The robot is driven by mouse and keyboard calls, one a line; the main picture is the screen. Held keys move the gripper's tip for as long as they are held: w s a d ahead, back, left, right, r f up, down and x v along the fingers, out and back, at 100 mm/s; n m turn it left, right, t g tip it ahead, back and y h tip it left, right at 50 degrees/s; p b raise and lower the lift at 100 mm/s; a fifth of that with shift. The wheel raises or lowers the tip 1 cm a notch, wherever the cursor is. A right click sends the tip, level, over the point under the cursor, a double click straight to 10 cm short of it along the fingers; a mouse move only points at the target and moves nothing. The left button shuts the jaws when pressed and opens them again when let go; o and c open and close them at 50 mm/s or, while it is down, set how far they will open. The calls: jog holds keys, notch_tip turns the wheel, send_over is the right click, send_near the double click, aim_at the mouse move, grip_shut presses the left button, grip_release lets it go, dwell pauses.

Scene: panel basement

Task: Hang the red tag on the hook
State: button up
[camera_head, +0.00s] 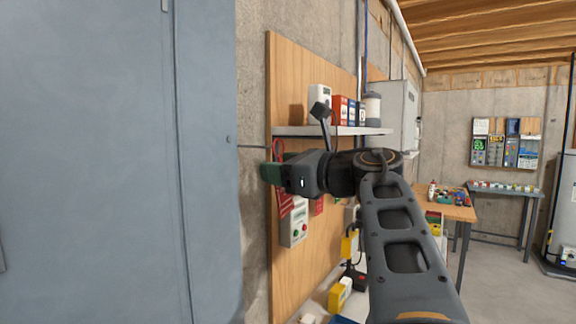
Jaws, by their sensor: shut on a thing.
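My gripper (272,174) is in front of the wooden panel, near its left edge, with its green-ended jaws pointing left. It is shut on the red tag (285,205); the tag's lower part shows just below the jaws, and a thin red loop shows just above them. The jaws hide the tag's middle. I cannot make out the hook; the gripper and wrist cover part of the panel.
A white shelf (330,131) with boxes and a jar is just above my wrist. A grey control box (294,229) with buttons is on the wooden panel (290,275) below. A large blue-grey cabinet (110,160) fills the left. A workbench (450,208) stands farther right.

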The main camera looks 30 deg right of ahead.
jog(key=shift+f+x, duration=0.2)
jog(key=shift+x, duration=0.6)
jog(key=shift+f+x, duration=0.15)
jog(key=shift+x, duration=0.65)
jog(key=o, duration=1)
jog(key=shift+c, duration=0.2)
jog(key=b+v, duration=0.4)
jog(key=v, duration=0.9)
jog(key=shift+s, duration=0.35)
jog(key=shift+s+d, duration=0.1)
jog(key=shift+d, duration=0.05)
